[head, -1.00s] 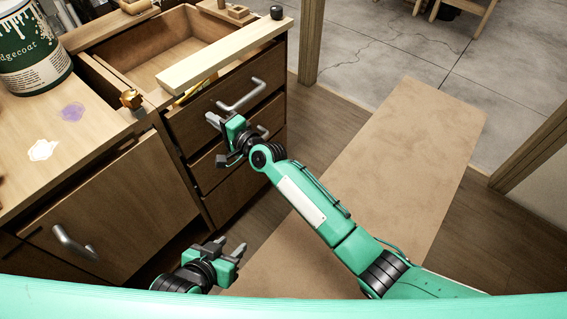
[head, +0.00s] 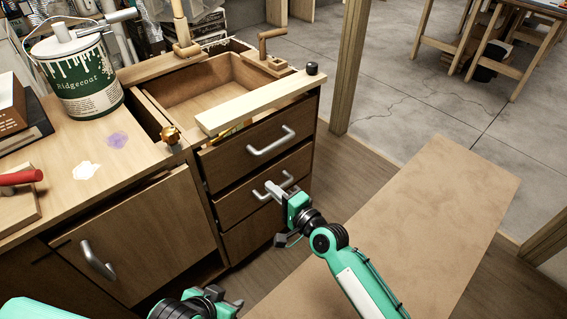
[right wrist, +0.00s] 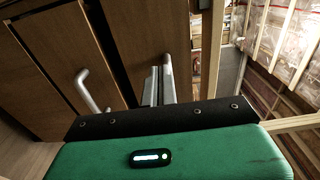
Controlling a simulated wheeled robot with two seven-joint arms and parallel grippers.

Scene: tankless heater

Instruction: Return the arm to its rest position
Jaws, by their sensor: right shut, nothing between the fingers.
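My right gripper (head: 274,189) is shut and empty. In the head view it appears in front of the cabinet's drawers, with its fingertips overlapping the lower drawer handle (head: 282,186); I cannot tell whether they touch. In the right wrist view its thin fingers (right wrist: 154,86) lie together beside a silver handle (right wrist: 168,76). My right arm reaches in from the lower right over the brown board. My left gripper (head: 226,302) is low in the head view, in front of the cabinet door (head: 150,240). It is partly cut off by the bottom edge, and its jaw opening is unclear.
The wooden cabinet has an open-topped drawer box (head: 215,90) with a pale plank (head: 255,102) across its front. A green paint can (head: 78,80) stands on the worktop. A wooden post (head: 350,65) rises behind.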

